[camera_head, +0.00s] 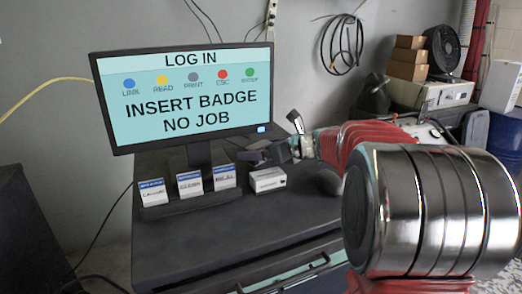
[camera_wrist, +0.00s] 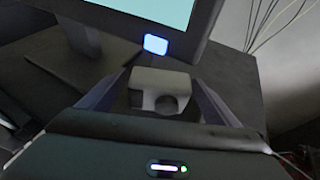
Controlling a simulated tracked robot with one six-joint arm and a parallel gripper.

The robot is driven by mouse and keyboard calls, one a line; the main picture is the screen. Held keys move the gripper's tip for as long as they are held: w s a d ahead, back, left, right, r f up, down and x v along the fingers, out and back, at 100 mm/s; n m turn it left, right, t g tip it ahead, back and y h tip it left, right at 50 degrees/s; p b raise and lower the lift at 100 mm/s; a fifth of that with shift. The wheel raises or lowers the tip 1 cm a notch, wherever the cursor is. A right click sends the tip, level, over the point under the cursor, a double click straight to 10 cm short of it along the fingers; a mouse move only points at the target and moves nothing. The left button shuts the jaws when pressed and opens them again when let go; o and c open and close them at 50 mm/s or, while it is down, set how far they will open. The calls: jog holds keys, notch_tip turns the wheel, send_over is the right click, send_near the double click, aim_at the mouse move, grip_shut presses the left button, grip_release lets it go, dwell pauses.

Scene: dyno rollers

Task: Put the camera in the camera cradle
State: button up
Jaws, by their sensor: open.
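A small white box-like object (camera_head: 268,180), which may be the camera, sits on the dark cabinet top. In the wrist view a pale block (camera_wrist: 161,88) with a round grey part on its near side shows between my fingers, probably the same object. My gripper (camera_head: 262,153) is above and just behind the white object in the head view. In the wrist view my gripper (camera_wrist: 163,100) is open, one finger on each side of the block, with gaps visible. I cannot make out a camera cradle for sure in either view.
A monitor (camera_head: 185,98) reading "INSERT BADGE NO JOB" stands behind. A dark holder with several labelled white cards (camera_head: 189,184) is left of the white object. A grey rounded thing (camera_head: 329,182) is to its right. The cabinet top (camera_head: 205,235) is clear in front.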

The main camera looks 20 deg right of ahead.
jog(key=shift+r, duration=0.15)
jog(key=v, duration=1.1)
jog(key=shift+s+d, duration=0.15)
jog(key=shift+s, duration=0.15)
jog(key=shift+s+r, duration=0.1)
jog(key=shift+s, duration=0.05)
